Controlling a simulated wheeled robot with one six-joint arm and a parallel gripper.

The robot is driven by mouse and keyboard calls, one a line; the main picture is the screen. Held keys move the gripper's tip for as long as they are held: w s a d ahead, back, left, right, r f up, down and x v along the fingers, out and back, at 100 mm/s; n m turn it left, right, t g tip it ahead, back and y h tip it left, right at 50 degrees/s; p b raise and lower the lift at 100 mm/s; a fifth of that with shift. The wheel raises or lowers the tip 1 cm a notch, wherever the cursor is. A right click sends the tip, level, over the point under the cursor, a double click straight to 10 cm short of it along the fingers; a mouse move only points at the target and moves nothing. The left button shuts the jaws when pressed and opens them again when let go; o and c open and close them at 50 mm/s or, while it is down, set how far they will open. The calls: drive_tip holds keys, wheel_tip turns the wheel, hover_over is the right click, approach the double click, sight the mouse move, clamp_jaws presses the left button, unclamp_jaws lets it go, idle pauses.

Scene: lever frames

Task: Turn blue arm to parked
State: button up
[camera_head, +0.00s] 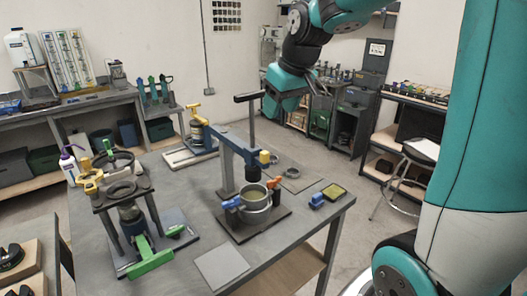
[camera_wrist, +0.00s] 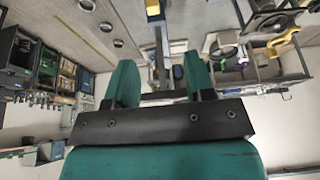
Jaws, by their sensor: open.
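In the head view a blue arm (camera_head: 230,142) reaches across a dark upright post on a base plate (camera_head: 238,234). Its near right end has a yellow knob (camera_head: 264,156); its far left end lies by a yellow-topped piece (camera_head: 197,121). A round metal pot (camera_head: 256,208) with a blue clamp stands under the near end. I cannot read any parked mark. My gripper (camera_head: 270,106) is open and empty, above and behind the knob end, beside a black T-bar (camera_head: 248,97). In the wrist view the two teal fingers (camera_wrist: 161,82) are apart, with a dark post and bar beyond them.
A dark stand with a green handle (camera_head: 150,262) fills the table's left part. A grey plate (camera_head: 221,265) lies at the front. A stool (camera_head: 412,165) stands right of the table.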

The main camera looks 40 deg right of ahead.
sight(265, 153)
drive_tip(key=p+x, duration=0.1)
drive_tip(key=x, duration=0.4)
drive_tip(key=d+p+x, duration=0.1)
drive_tip(key=x, duration=0.5)
drive_tip(key=p+x, duration=0.1)
drive_tip(key=x, duration=0.5)
drive_tip(key=shift+w+d, duration=0.2)
drive_tip(key=shift+w, duration=0.1)
clamp_jaws()
